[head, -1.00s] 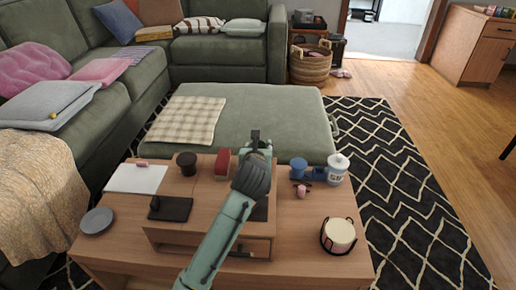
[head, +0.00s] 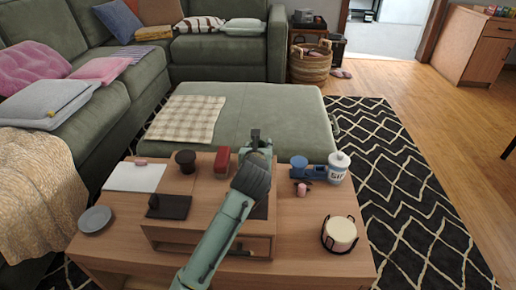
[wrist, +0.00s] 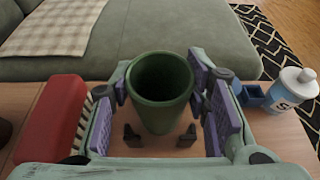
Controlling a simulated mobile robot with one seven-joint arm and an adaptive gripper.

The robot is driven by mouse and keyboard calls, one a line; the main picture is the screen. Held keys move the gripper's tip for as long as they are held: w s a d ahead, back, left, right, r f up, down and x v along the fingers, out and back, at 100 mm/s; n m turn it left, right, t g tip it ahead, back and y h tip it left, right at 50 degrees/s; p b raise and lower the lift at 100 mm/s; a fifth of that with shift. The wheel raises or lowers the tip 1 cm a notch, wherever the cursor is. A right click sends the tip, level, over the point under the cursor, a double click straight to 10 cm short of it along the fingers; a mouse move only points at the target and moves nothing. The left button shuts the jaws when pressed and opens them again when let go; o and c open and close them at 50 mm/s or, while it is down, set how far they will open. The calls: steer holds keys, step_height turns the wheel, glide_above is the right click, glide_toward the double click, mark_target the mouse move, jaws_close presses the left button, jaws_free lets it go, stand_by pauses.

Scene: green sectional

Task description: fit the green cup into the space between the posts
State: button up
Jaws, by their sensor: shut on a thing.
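The green cup (wrist: 160,95) is upright between the purple-padded fingers of my gripper (wrist: 162,92) in the wrist view, its open mouth facing up toward the camera. The gripper is shut on it. Two short dark posts (wrist: 132,138) (wrist: 187,137) show just on the near side of the cup's base, one toward each side. I cannot tell whether the cup's base touches the table (wrist: 30,100). In the head view my gripper (head: 254,146) is over the far edge of the table, and my arm hides the cup.
A red block-like thing (wrist: 55,120) is close on the left of the gripper; a blue holder (wrist: 252,95) and white-and-blue bottle (wrist: 292,92) stand to the right. A dark cup (head: 185,162), black stand (head: 169,207), grey plate (head: 95,219) and candle (head: 340,233) are on the table. An ottoman (head: 265,120) lies behind.

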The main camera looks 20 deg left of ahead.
steer(key=o, duration=1.2)
step_height(320, 180, up, 8)
steer(key=p, duration=0.4)
stand_by(0.4)
stand_by(0.4)
